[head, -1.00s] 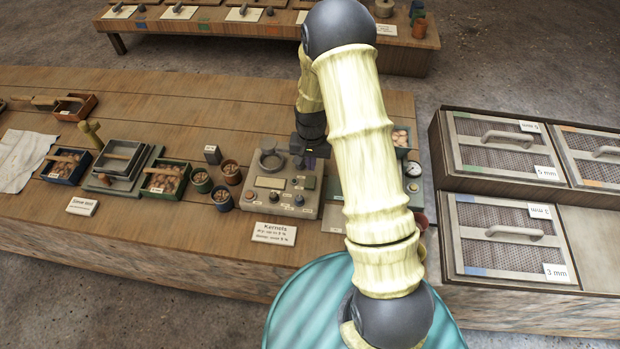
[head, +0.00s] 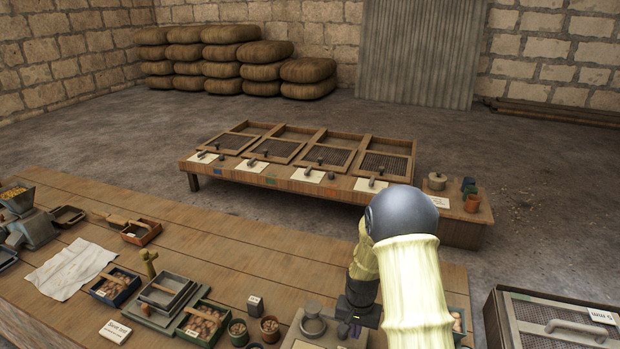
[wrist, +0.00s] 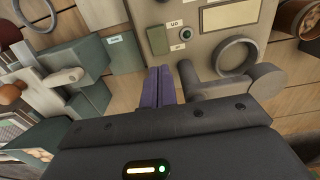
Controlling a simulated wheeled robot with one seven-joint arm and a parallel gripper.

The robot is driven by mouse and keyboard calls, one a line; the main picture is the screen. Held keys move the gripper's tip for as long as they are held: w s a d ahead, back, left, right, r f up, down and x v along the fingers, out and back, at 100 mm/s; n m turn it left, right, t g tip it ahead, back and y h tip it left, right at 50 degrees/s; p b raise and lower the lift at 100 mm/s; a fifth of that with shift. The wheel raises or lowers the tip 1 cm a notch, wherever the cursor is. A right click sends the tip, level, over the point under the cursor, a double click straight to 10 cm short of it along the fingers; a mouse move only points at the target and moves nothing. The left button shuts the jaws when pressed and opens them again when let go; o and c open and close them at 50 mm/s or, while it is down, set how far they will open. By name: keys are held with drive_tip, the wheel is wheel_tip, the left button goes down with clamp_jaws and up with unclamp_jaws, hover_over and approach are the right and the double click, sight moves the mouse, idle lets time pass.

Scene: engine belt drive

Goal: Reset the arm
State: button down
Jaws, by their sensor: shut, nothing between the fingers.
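My gripper (head: 346,328) is low in the head view, above the right part of a beige control panel (head: 297,336) on the long wooden bench. The wrist view shows its purple fingers (wrist: 166,86) together with nothing between them. They point at the lower edge of the panel (wrist: 212,48), beside a dark green switch; whether they touch it I cannot tell. A grey ring (wrist: 236,56) and a grey lever-like part (wrist: 255,84) are just right of the fingers. My pale, ribbed arm hides the bench to the right of the panel.
The bench (head: 200,262) holds boxes of kernels, small pots (head: 270,328) and a white cloth (head: 72,268). A lower table (head: 310,184) with framed screens stands behind. A screen case (head: 560,318) is at right. Sacks (head: 232,70) line the back wall. Floor between is clear.

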drive_tip(key=s+r+n+t, duration=0.2)
drive_tip(key=s+r+n, duration=0.2)
drive_tip(key=s+r, duration=1.3)
wheel_tip(320, 180, up, 2)
drive_tip(key=shift+s+t, duration=0.15)
drive_tip(key=shift+t, duration=0.15)
